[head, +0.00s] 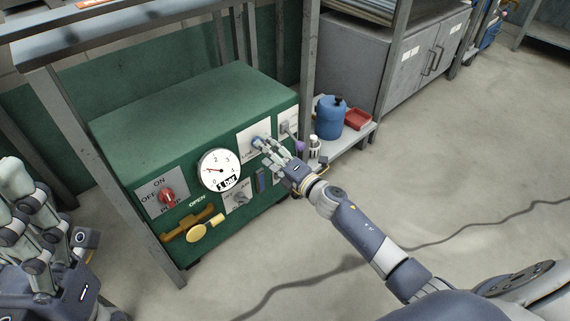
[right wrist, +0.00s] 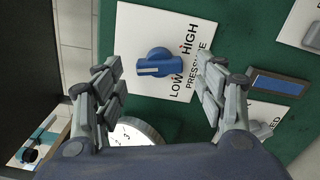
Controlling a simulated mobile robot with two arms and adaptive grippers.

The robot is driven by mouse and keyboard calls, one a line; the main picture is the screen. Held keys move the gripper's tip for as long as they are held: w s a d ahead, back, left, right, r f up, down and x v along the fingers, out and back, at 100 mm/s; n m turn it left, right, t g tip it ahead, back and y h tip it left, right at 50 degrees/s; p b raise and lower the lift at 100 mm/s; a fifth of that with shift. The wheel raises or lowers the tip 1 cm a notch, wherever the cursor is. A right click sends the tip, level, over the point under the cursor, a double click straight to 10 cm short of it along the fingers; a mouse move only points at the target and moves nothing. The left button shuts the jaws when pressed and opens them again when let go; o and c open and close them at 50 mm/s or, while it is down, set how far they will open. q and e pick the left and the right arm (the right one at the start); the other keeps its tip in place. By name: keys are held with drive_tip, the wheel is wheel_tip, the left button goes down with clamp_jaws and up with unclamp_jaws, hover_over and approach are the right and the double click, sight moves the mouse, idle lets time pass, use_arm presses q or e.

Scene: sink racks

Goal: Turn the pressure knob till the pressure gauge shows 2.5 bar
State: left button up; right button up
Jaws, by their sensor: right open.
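The blue pressure knob (right wrist: 158,62) sits on a white plate marked LOW and HIGH PRESSURE. Its white mark points left in the right wrist view. It also shows in the head view (head: 258,143) on the green box. My right gripper (right wrist: 160,68) is open, its fingers to either side of the knob with gaps between. In the head view my right gripper (head: 267,147) is at the panel's right part. The round white pressure gauge (head: 219,168) has a label reading 1 bar. My left gripper (head: 40,215) is at the lower left, away from the panel; its opening is unclear.
The green box (head: 180,110) also carries a red pump switch (head: 168,196), a yellow valve handle (head: 192,226) and a grey knob (head: 239,197). A grey frame post (head: 115,180) stands before its left side. A blue canister (head: 330,118) and red tray (head: 358,119) stand at right.

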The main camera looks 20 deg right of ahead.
drive_tip(key=v, duration=0.9)
drive_tip(key=shift+s, duration=0.2)
drive_tip(key=shift+d, duration=0.1)
drive_tip(key=shift+r, duration=0.1)
